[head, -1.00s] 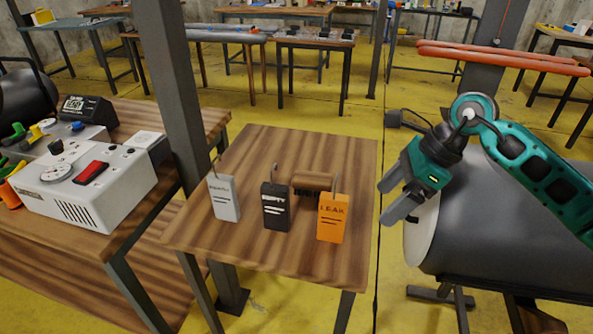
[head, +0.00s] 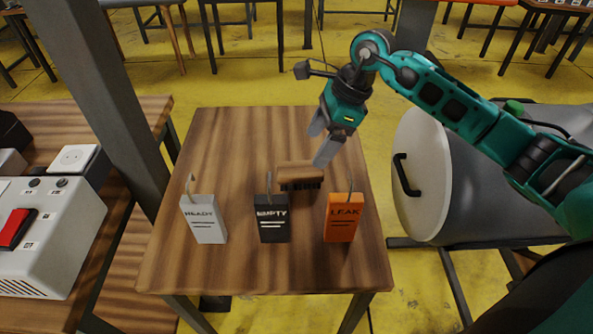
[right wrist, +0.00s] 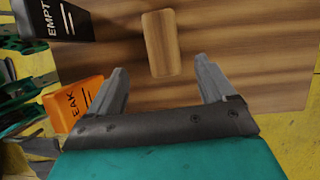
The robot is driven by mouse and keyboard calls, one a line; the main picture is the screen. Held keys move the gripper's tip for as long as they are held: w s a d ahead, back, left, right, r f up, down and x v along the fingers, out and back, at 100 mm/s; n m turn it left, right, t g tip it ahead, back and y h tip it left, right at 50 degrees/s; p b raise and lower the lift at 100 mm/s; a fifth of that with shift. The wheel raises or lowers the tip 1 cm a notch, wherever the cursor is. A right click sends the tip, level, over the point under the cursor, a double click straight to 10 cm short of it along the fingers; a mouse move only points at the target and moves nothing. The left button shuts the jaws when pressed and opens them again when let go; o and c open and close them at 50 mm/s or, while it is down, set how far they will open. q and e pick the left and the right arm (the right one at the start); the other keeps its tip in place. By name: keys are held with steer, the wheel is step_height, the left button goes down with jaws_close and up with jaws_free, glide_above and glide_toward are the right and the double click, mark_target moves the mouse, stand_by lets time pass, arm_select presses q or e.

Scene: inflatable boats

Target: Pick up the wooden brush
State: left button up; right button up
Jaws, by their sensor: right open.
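The wooden brush (head: 297,173) lies on the small wooden table, brown block up, with dark bristles along its near side. In the right wrist view the brush (right wrist: 161,44) shows as a pale wooden block ahead of the fingertips, between their lines. My right gripper (head: 324,147) is open and empty, above the table at the right end of the brush. Its two grey fingers show apart in the right wrist view (right wrist: 163,85), with nothing between them. My left gripper is not in view.
Three tags stand in front of the brush: white READY (head: 204,219), black EMPTY (head: 271,219) and orange LEAK (head: 341,218). The table's (head: 227,140) back part is clear. A metal post (head: 97,90) stands left, a grey cylinder with a white end (head: 424,190) right.

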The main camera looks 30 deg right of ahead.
mark_target(301, 167)
steer(key=x, duration=0.3)
steer(key=shift+a+f, duration=0.15)
steer(key=shift+f, duration=0.1)
steer(key=x, duration=0.5)
steer(key=shift+w+a+r, duration=0.1)
steer(key=shift+w+a, duration=0.05)
steer(key=shift+w, duration=0.15)
steer(key=shift+f, duration=0.25)
steer(key=shift+f, duration=0.2)
steer(key=shift+c, duration=0.7)
steer(key=c, duration=0.9)
